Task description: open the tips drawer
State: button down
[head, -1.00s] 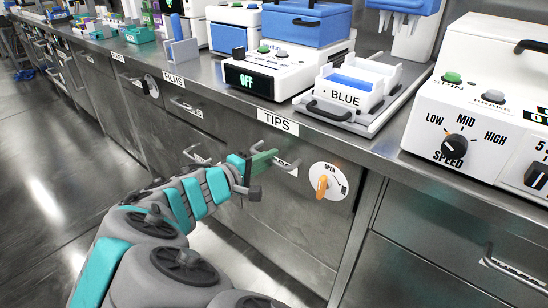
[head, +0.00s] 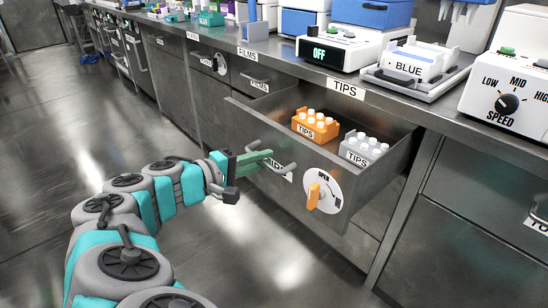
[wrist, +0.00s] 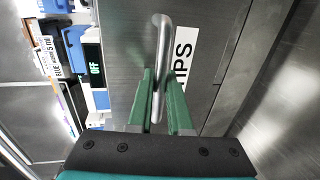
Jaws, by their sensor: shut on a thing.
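The tips drawer (head: 345,200) stands pulled out from the counter front, below the TIPS label (head: 346,90). Inside it sit an orange tip rack (head: 315,126) and a grey tip rack (head: 364,150), both marked TIPS. Its front carries a round white dial with an orange knob (head: 314,196), turned near OPEN. My gripper (head: 262,161) is at the drawer's metal handle (head: 283,168), with its green fingers shut on the bar. In the wrist view the fingers (wrist: 162,103) lie on either side of the handle (wrist: 162,40), beside a partly hidden TIPS label.
The FILMS drawer (head: 250,84) to the left is closed. The counter above holds a device reading OFF (head: 335,52), a tray with a BLUE box (head: 412,68) and a speed-dial machine (head: 510,100).

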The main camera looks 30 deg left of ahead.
jog(key=shift+s+a+f, duration=0.1)
jog(key=shift+s+a, duration=0.2)
jog(key=shift+s, duration=0.5)
jog(key=shift+s+a, duration=0.3)
jog(key=shift+s, duration=0.5)
jog(key=c, duration=0.8)
grip_release()
jog(key=shift+c, duration=0.2)
jog(key=shift+a, duration=0.1)
jog(key=v, duration=0.7)
jog(key=shift+s+b, duration=0.35)
jog(key=shift+a, duration=0.1)
